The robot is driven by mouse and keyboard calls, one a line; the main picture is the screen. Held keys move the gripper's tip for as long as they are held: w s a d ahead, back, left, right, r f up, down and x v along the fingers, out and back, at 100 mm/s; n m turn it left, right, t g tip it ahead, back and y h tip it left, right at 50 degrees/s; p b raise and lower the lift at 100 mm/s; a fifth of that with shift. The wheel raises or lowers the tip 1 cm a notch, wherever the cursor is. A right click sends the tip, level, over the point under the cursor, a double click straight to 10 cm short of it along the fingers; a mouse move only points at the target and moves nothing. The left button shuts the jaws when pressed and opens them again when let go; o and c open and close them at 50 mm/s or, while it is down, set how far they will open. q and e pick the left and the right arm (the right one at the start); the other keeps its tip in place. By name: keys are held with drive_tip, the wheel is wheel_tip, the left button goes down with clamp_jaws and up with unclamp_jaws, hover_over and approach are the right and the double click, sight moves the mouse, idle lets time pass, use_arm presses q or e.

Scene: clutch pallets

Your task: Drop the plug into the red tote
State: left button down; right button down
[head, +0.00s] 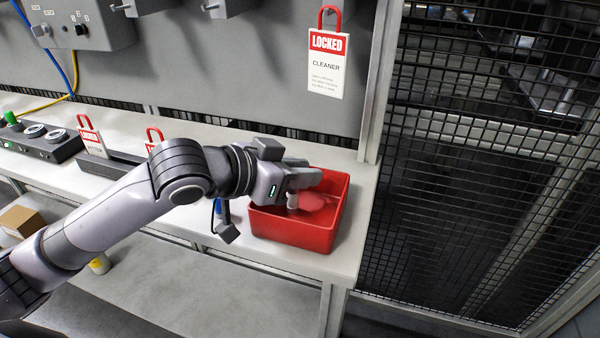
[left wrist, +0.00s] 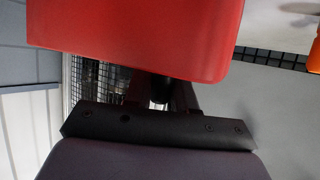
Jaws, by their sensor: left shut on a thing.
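The red tote (head: 292,232) sits on the bench near its right end. My left gripper (head: 303,195) reaches in over its left rim, with the fingers low within the tote's opening. It is shut on what I take to be the plug, a pinkish-red piece (head: 318,201) at the fingertips. Its outline is partly hidden by the fingers, and I cannot tell whether it touches the tote floor. In the left wrist view a red wall (left wrist: 140,35), apparently the tote's, hides the fingertips and the held piece. My right gripper is not in view.
Red-shackled lock tags (head: 91,137) and a control box (head: 40,143) are farther left. A "LOCKED" tag (head: 327,62) hangs on the panel behind. Black mesh fencing (head: 470,170) borders the bench's right end.

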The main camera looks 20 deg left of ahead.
use_arm(q)
drive_tip(key=c, duration=0.9)
unclamp_jaws()
drive_tip(key=shift+o, duration=0.2)
drive_tip(key=v, duration=0.7)
drive_tip(key=shift+s, duration=0.1)
